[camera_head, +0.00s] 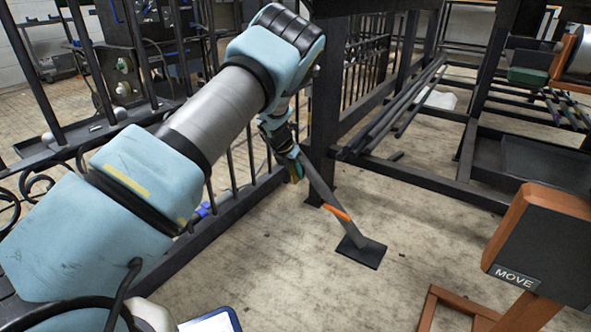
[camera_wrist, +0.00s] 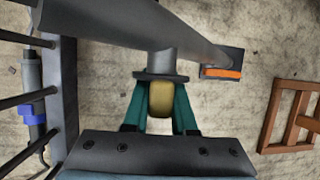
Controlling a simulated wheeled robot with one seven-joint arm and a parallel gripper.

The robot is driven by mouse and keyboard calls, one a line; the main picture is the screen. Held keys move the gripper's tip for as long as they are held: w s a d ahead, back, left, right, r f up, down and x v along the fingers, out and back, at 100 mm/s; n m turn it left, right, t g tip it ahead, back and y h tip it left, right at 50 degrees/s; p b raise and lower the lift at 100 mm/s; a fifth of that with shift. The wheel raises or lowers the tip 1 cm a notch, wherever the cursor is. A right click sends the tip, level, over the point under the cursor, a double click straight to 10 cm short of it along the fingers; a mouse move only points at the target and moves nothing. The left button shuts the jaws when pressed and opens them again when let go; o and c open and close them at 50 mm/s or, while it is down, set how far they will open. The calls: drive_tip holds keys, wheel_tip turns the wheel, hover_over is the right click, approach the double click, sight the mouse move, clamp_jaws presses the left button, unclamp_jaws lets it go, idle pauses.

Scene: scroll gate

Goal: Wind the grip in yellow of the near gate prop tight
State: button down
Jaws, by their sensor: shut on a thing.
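The near gate prop (camera_head: 325,193) is a grey slanted bar that runs from the gate side down to a dark foot plate (camera_head: 372,256) on the floor. It has an orange band (camera_head: 338,212) low on it. In the wrist view the prop (camera_wrist: 195,30) crosses the top of the picture. Its yellow grip (camera_wrist: 160,99) sticks out below a dark collar. My gripper (camera_wrist: 161,112) is shut on the yellow grip, with a green finger on each side. In the head view my gripper (camera_head: 294,170) is small and partly hidden against the prop.
A black barred gate (camera_head: 240,205) runs along the left. A blue-collared tool (camera_wrist: 38,108) lies beyond its bars. A dark rack frame (camera_head: 420,177) stands behind. A brown stand with a MOVE sign (camera_head: 515,277) is at right. The floor around the foot plate is clear.

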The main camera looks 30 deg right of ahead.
drive_tip(key=shift+w+a+r+g+h+p, duration=0.1)
drive_tip(key=shift+r+g+h+p, duration=0.15)
drive_tip(key=shift+g+h+p, duration=0.5)
drive_tip(key=shift+f+n+g+p, duration=0.1)
drive_tip(key=shift+n+g+p, duration=0.4)
drive_tip(key=shift+p, duration=0.4)
drive_tip(key=g+h, duration=0.2)
drive_tip(key=g, duration=0.1)
drive_tip(key=shift+f, duration=0.3)
drive_tip(key=g+h+b, duration=0.1)
drive_tip(key=b, duration=0.1)
drive_tip(key=n+g+h+b, duration=0.1)
drive_tip(key=g+b, duration=0.1)
drive_tip(key=b, duration=0.1)
drive_tip(key=shift+f+n+h, duration=0.2)
drive_tip(key=shift+n+h, duration=0.05)
drive_tip(key=shift+n, duration=0.05)
drive_tip(key=g+b, duration=0.1)
drive_tip(key=g+h+b, duration=0.1)
drive_tip(key=b, duration=0.1)
drive_tip(key=shift+r+n+h+b, duration=0.2)
drive_tip(key=shift+n+h+b, duration=0.1)
drive_tip(key=shift+r+g+h+b, duration=0.15)
drive_tip(key=shift+g+h+b, duration=0.15)
drive_tip(key=shift+b, duration=0.25)
drive_tip(key=shift+d+r, duration=0.1)
drive_tip(key=shift+d, duration=0.1)
